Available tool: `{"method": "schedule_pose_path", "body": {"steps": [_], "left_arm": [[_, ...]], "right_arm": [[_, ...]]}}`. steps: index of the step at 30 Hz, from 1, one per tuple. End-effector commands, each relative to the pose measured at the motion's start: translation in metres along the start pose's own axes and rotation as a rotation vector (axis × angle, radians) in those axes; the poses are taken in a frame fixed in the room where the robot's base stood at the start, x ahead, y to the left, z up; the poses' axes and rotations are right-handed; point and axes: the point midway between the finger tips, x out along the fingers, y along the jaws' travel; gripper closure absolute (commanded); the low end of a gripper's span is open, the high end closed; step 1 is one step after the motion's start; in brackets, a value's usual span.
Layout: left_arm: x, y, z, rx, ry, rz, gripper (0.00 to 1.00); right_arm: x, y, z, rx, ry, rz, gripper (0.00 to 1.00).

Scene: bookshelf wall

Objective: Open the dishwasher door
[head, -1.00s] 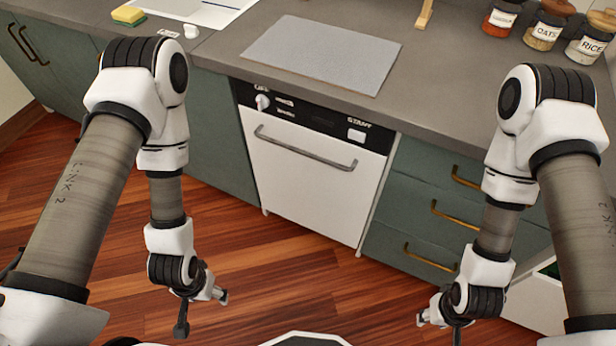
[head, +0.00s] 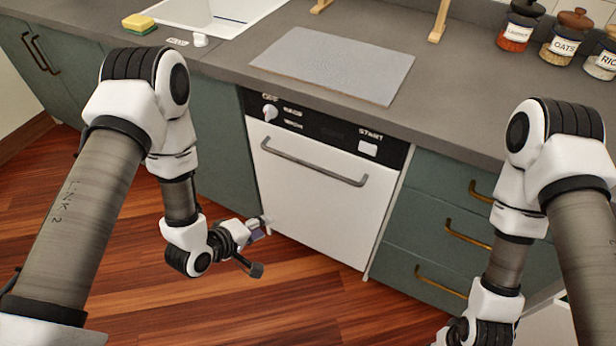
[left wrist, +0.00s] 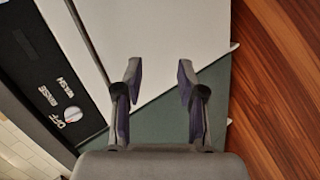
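The dishwasher door (head: 312,215) is a white upright panel, shut, below a black control strip (head: 330,130). Its grey bar handle (head: 315,162) runs across the top of the door. My left gripper (head: 261,247) is in front of the door's lower left corner, below the handle. In the left wrist view my left gripper (left wrist: 159,72) is open with nothing between its fingers, facing the white door (left wrist: 185,25). The handle (left wrist: 88,40) lies left of the fingers there, apart from them. My right arm is at the lower right; its fingers are cut off by the frame.
Green drawers (head: 440,225) with brass handles stand right of the dishwasher, and a green cabinet (head: 222,145) stands left. The counter (head: 440,105) above holds a grey mat (head: 335,65), a sponge (head: 139,24) and jars. The wood floor (head: 300,310) in front is clear.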

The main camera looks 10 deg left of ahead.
Motion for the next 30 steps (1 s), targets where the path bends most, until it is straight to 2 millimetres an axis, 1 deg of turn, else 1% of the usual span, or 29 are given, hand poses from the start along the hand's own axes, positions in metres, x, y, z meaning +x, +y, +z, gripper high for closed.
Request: {"method": "schedule_pose_path", "body": {"steps": [1, 2, 3, 5, 6, 8, 9, 12, 15, 18, 23, 26, 30], "left_arm": [[0.028, -0.001, -0.005, -0.043, 0.0, 0.104, 0.61], [0.036, 0.009, -0.009, -0.073, -0.007, 0.168, 0.61], [0.048, 0.02, -0.014, -0.107, -0.019, 0.254, 0.61], [0.062, 0.036, -0.02, -0.148, -0.048, 0.381, 0.61], [0.071, 0.046, -0.024, -0.165, -0.072, 0.463, 0.61], [0.082, 0.057, -0.029, -0.173, -0.109, 0.579, 0.61], [0.088, 0.063, -0.032, -0.162, -0.13, 0.646, 0.61], [0.101, 0.07, -0.04, -0.093, -0.15, 0.761, 0.61], [0.109, 0.071, -0.048, -0.052, -0.134, 0.815, 0.61], [0.109, 0.074, -0.051, -0.035, -0.123, 0.839, 0.61], [0.11, 0.085, -0.052, -0.024, -0.119, 0.846, 0.61], [0.12, 0.096, -0.05, -0.022, -0.12, 0.845, 0.61], [0.139, 0.116, -0.047, -0.023, -0.12, 0.845, 0.61]], "right_arm": [[0.039, 0.0, 0.0, 0.0, 0.0, 0.0, 0.6], [0.05, 0.0, 0.0, 0.0, 0.0, 0.0, 0.6], [0.067, 0.001, 0.0, 0.0, 0.0, 0.0, 0.6], [0.095, 0.001, 0.0, 0.0, 0.0, 0.0, 0.6], [0.116, 0.001, 0.0, 0.0, 0.0, 0.0, 0.6], [0.149, 0.001, 0.0, 0.0, 0.0, 0.0, 0.6], [0.171, 0.001, 0.0, 0.0, 0.0, 0.0, 0.6], [0.221, 0.002, 0.0, 0.0, 0.0, 0.0, 0.6], [0.255, 0.002, 0.0, 0.0, 0.0, 0.0, 0.6], [0.27, 0.002, 0.0, 0.0, 0.0, 0.0, 0.6], [0.27, 0.002, -0.001, 0.0, 0.001, 0.0, 0.6], [0.273, 0.002, -0.001, 0.0, 0.001, 0.0, 0.6], [0.282, 0.002, -0.001, 0.0, 0.001, 0.0, 0.6]]}}
